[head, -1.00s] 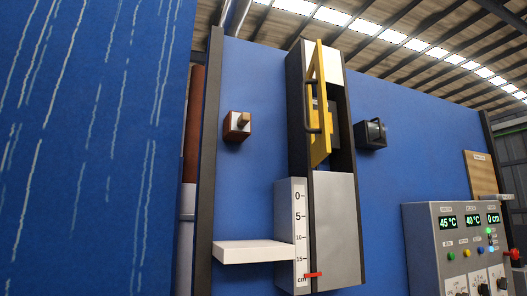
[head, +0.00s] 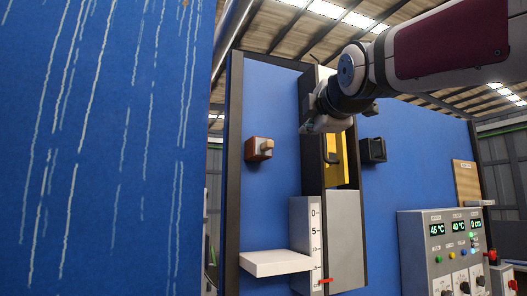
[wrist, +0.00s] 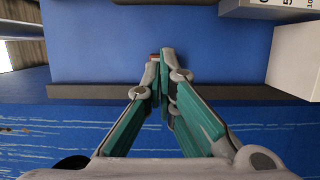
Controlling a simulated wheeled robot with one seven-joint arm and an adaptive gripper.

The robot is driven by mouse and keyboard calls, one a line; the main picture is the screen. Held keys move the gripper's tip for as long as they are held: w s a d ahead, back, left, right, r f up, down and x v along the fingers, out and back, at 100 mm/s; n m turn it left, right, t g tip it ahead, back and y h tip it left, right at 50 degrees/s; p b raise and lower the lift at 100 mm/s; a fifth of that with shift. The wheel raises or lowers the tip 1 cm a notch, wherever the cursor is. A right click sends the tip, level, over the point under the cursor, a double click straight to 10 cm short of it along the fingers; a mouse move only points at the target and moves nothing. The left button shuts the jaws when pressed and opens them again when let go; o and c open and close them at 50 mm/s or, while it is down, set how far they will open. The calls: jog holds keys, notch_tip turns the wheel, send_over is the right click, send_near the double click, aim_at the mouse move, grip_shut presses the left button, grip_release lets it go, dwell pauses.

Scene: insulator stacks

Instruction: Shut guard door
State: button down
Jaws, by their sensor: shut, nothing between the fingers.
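The guard door is a yellow frame (head: 337,165) at the upper opening of the dark-sided column in the head view. My arm hides its upper part, and I cannot tell how far open it stands. My gripper (head: 316,122) is at the column's upper front, overlapping the door in the picture; contact cannot be told. In the wrist view my gripper (wrist: 160,55) has its teal-padded fingers converged at the tips, shut and empty. The door does not clearly show there. A red-brown block with a peg (head: 259,148) sits on the blue panel left of the column.
A white shelf (head: 276,263) and a cm scale (head: 315,235) stand beside the column's grey lower cover (head: 345,240). A black box (head: 373,150) is on the panel to the right. A control box (head: 440,245) stands lower right. A blue streaked surface (head: 100,150) fills the left.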

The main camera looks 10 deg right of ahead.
aim_at(325, 136)
jog(key=w+d+p, duration=0.2)
jog(key=w+d, duration=0.1)
jog(key=w, duration=0.3)
jog(key=shift+w, duration=0.3)
jog(key=shift+f, duration=0.1)
dwell(0.3)
dwell(0.4)
